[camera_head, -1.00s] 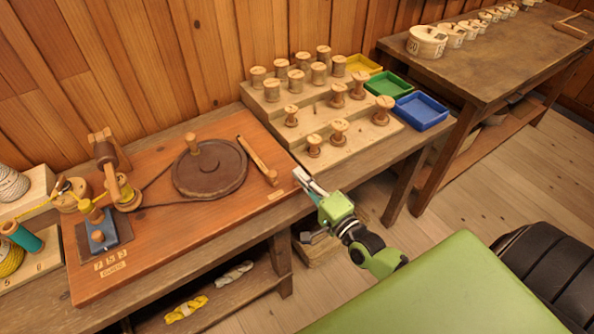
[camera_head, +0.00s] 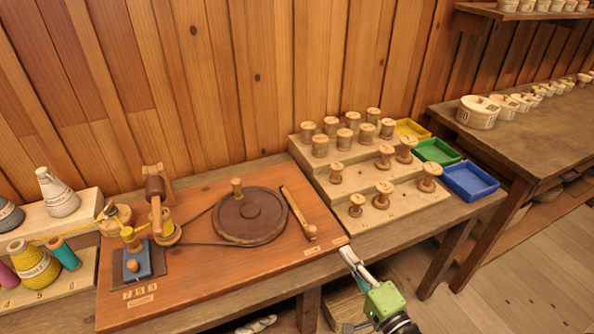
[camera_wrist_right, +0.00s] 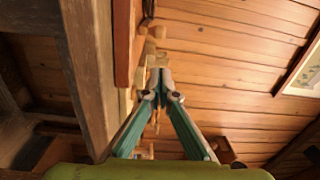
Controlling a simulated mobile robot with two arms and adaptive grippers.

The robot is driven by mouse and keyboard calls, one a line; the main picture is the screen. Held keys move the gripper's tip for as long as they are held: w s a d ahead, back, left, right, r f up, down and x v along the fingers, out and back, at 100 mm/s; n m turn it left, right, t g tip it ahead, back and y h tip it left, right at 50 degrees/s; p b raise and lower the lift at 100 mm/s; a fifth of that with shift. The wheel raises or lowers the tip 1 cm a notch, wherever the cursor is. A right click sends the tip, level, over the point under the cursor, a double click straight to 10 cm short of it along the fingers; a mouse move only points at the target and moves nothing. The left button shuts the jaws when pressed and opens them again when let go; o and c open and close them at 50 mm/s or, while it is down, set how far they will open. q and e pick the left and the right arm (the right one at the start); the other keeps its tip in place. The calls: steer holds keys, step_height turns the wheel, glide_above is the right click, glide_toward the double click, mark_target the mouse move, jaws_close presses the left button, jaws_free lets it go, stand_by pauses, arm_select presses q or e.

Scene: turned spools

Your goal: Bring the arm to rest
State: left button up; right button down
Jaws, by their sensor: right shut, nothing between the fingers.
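My right gripper (camera_head: 349,255) shows low in the head view, just off the front edge of the workbench. It is shut and empty. In the right wrist view my right gripper (camera_wrist_right: 158,80) has its fingertips together, with the bench edge (camera_wrist_right: 125,50) to its left. I cannot tell whether the fingers touch the bench. My left gripper is in neither view.
The winding board (camera_head: 210,290) with a dark wheel (camera_head: 250,215) is left of the gripper. Behind it a stepped rack (camera_head: 340,200) holds several wooden spools. Yellow, green and blue trays (camera_head: 470,182) stand at its right. Open floor (camera_head: 500,290) lies right of the gripper.

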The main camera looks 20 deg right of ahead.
steer(key=shift+a, duration=0.1)
steer(key=s+a+f+n+g+y, duration=0.1)
steer(key=s+a+f+n+g, duration=0.25)
steer(key=a+n, duration=0.2)
steer(key=s+a+f+n+g+y, duration=0.1)
steer(key=s+a+f+n+g, duration=0.1)
steer(key=a+n+g, duration=0.4)
steer(key=s+d+f+n+g+h, duration=0.1)
steer(key=s+d+n+g+h, duration=0.15)
steer(key=s, duration=0.45)
steer(key=s+d+n+g+h, duration=0.1)
steer(key=s+n+g, duration=0.1)
steer(key=s+n, duration=0.35)
steer(key=s+f+m+g, duration=0.1)
steer(key=s+f, duration=0.1)
steer(key=f, duration=1.3)
steer(key=s+f+g, duration=0.1)
steer(key=s+f, duration=0.2)
steer(key=f, duration=1.1)
steer(key=s+d+f, duration=0.1)
steer(key=s+f, duration=0.6)
steer(key=s, duration=0.1)
steer(key=s+d+f+g, duration=0.1)
steer(key=s+d+f, duration=0.1)
steer(key=s+f, duration=0.4)
steer(key=shift+s+d+f, duration=0.3)
steer(key=shift+s+f, duration=0.1)
steer(key=shift+s, duration=0.45)
